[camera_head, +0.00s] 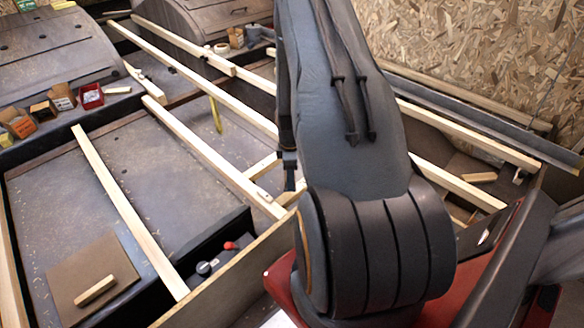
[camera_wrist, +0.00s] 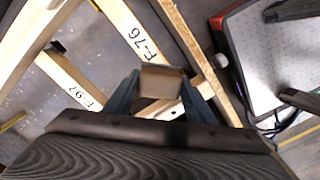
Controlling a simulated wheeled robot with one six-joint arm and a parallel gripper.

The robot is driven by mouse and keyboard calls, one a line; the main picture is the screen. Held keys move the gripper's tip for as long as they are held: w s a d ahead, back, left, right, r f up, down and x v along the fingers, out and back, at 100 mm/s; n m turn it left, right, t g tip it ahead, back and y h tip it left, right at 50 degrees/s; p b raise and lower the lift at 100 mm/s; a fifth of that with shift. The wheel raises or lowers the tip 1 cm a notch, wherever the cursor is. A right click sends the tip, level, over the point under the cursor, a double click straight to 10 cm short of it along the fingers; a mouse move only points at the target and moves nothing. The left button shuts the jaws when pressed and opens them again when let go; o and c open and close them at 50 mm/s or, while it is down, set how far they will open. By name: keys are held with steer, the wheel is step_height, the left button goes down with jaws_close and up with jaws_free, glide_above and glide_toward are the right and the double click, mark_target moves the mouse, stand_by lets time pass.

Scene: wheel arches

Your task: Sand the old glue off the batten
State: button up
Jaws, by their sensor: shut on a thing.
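In the wrist view my gripper (camera_wrist: 160,98) is shut on a small brownish block (camera_wrist: 162,82), which looks like a sanding block. Below and behind it are pale wooden battens, one marked F-76 (camera_wrist: 128,28) and one marked F-97 (camera_wrist: 72,76). A pale wood piece with a dark hole (camera_wrist: 172,108) shows just under the block. I cannot tell whether the block touches any wood. No glue patch can be made out. In the head view my arm fills the middle and hides the gripper's jaws; several long pale battens (camera_head: 205,150) cross the dark bed.
Wheel arches (camera_head: 55,55) rise at the back left, with small boxes (camera_head: 62,97) and a red tray (camera_head: 91,96) along the ledge. A brown board (camera_head: 93,262) with a small wood block (camera_head: 95,290) lies front left. A dark box with a red knob (camera_head: 229,245) stands near the side wall.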

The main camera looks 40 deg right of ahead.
steer(key=shift+r+p, duration=0.95)
steer(key=shift+r, duration=0.65)
